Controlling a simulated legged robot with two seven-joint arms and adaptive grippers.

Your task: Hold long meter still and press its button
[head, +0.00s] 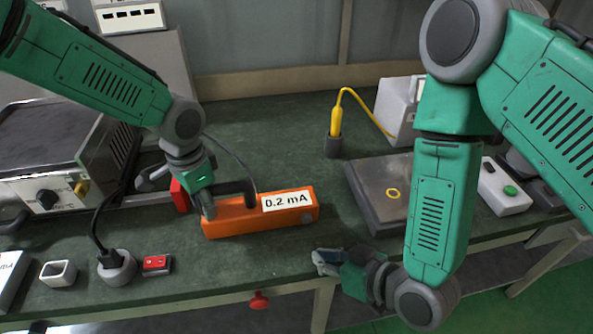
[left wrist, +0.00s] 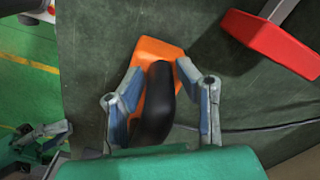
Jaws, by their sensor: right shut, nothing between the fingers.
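The long meter (head: 230,225) is an orange bar lying on the green bench, with a white display reading 0.2 mA and a dark handle. A small grey round button (head: 307,218) shows near its right end. My left gripper (head: 208,210) is at the meter's left end.
A grey plate device (head: 375,200) with a yellow ring lies right of the meter, a yellow probe (head: 336,122) behind. A red-switch box (head: 157,264), a plug socket (head: 118,268) and a hotplate (head: 55,140) are left.

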